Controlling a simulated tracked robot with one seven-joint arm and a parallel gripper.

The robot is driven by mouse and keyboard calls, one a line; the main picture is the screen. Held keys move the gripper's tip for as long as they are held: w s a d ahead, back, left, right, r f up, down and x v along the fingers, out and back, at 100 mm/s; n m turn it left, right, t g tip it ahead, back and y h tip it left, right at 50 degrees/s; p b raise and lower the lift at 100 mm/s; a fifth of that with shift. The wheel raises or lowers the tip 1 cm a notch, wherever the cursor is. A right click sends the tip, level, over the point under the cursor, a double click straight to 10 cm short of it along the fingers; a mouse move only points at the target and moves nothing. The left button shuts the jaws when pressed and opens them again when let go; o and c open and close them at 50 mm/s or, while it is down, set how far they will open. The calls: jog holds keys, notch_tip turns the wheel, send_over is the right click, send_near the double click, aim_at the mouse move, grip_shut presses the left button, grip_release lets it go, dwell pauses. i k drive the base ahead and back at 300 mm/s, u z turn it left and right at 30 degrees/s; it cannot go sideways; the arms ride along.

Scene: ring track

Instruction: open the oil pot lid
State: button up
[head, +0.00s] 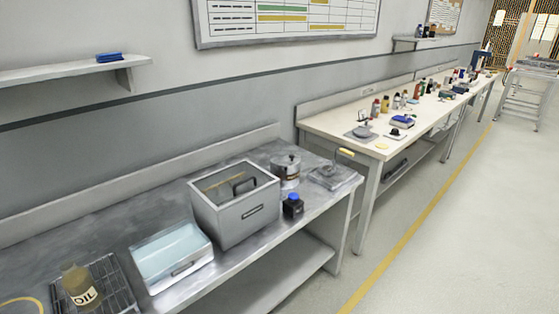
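No label marks an oil pot for certain. A round silver pot (287,172) with a dark knob on its top stands on the grey metal bench (108,208), behind a grey rectangular tank (248,212). Its top looks closed, but the detail is small. The tank has a dark handle at its top; I cannot tell if a lid covers it fully. My gripper is not in view.
A clear light-blue tray (171,253) sits left of the tank. A dark jar with a blue cap (293,206) stands by the bench's front edge. A small device (332,176) is right of the pot. A cluttered pale bench (345,113) stands beyond. Floor at right is clear.

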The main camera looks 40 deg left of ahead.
aim_at(283, 158)
jog(key=z, duration=1.15)
jog(key=i, duration=0.1)
jog(key=u, duration=2.7)
jog(key=k, duration=0.9)
jog(key=u, duration=0.15)
jog(key=i, duration=1.8)
jog(key=z, duration=0.05)
